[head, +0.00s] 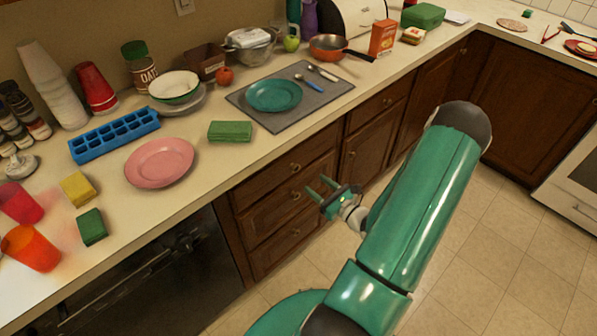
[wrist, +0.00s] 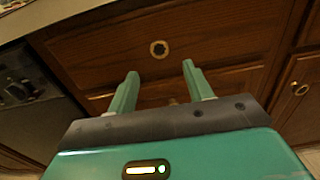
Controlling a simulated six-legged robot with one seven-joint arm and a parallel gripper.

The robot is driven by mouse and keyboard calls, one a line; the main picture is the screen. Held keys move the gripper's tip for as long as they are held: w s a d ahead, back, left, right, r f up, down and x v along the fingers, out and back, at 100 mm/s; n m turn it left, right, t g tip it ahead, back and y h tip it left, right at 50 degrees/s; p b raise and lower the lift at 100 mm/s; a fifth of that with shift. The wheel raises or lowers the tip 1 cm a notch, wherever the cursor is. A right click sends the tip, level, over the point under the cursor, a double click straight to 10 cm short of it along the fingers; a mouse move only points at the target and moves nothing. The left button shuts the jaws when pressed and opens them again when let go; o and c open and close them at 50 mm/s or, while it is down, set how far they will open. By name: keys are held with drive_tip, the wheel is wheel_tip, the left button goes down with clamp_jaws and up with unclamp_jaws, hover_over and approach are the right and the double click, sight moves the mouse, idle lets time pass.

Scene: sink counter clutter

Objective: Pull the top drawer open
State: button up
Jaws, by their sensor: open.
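The top drawer (head: 275,172) is the uppermost wooden front in the drawer stack under the counter, and it looks shut. Its small round knob (head: 295,167) also shows in the wrist view (wrist: 159,49), just beyond and between my fingertips. My gripper (head: 318,186) is in front of the drawer stack, fingers pointing at the fronts. In the wrist view my gripper (wrist: 160,69) is open with nothing between the fingers, apart from the knob. A lower drawer's knob (head: 296,195) is close behind the fingers in the head view.
The counter above holds a pink plate (head: 160,162), a green sponge (head: 230,131) and a grey mat (head: 318,97) with a teal plate. A dark dishwasher (head: 150,285) is left of the drawers; a cabinet door (head: 365,160) is right. The tiled floor is clear.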

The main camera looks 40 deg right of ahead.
sight(297, 169)
drive_tip(key=w, duration=0.9)
drive_tip(key=shift+a, duration=0.15)
drive_tip(key=shift+s, duration=0.1)
clamp_jaws()
